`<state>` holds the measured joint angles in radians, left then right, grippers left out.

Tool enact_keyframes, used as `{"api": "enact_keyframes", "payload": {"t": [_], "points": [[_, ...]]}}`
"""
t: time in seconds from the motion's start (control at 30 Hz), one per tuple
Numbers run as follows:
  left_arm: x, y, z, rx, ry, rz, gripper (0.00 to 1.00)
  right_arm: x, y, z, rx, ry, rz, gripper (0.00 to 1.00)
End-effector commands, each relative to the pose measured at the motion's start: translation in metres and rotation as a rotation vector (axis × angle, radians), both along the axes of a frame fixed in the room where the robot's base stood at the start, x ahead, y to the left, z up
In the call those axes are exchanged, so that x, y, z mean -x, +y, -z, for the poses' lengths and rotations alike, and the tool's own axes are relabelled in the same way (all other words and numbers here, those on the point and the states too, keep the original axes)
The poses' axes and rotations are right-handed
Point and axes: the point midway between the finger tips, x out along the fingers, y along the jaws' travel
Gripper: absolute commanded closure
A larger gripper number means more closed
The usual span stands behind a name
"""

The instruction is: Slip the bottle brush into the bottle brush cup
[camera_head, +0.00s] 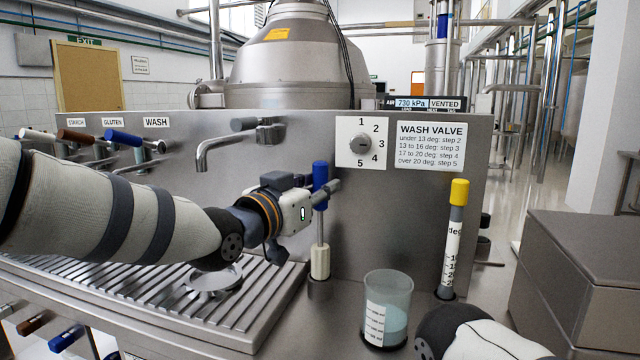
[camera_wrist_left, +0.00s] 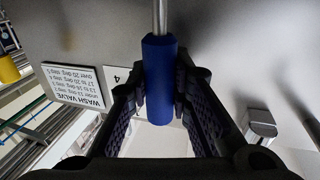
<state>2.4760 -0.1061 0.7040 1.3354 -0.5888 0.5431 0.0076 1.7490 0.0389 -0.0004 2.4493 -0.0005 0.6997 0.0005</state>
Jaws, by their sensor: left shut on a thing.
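The bottle brush (camera_head: 320,258) stands upright in the head view, with a blue handle, a thin metal rod and a white head. My left gripper (camera_head: 322,188) is shut on its blue handle. The left wrist view shows the blue handle (camera_wrist_left: 162,85) between both fingers, with the metal rod running out of it. Just below the white head is a dark round opening (camera_head: 319,289), which appears to be the bottle brush cup. I cannot tell whether the head's lower end is above it or inside it. My right gripper is out of view.
A beaker of bluish liquid (camera_head: 388,312) stands right of the brush. A yellow-capped thermometer (camera_head: 453,240) stands further right. A slatted drain tray (camera_head: 262,310) lies left. The steel panel with a tap (camera_head: 215,145) and step dial (camera_head: 361,144) rises close behind.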

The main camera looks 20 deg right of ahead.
Motion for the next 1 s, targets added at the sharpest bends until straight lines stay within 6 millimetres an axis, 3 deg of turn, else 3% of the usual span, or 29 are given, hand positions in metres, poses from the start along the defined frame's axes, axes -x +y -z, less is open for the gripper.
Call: {"api": "enact_keyframes", "payload": {"t": [1.0], "points": [[0.0, 0.0, 0.019, 0.0, 0.001, 0.0, 1.0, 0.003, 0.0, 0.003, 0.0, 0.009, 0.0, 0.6]]}}
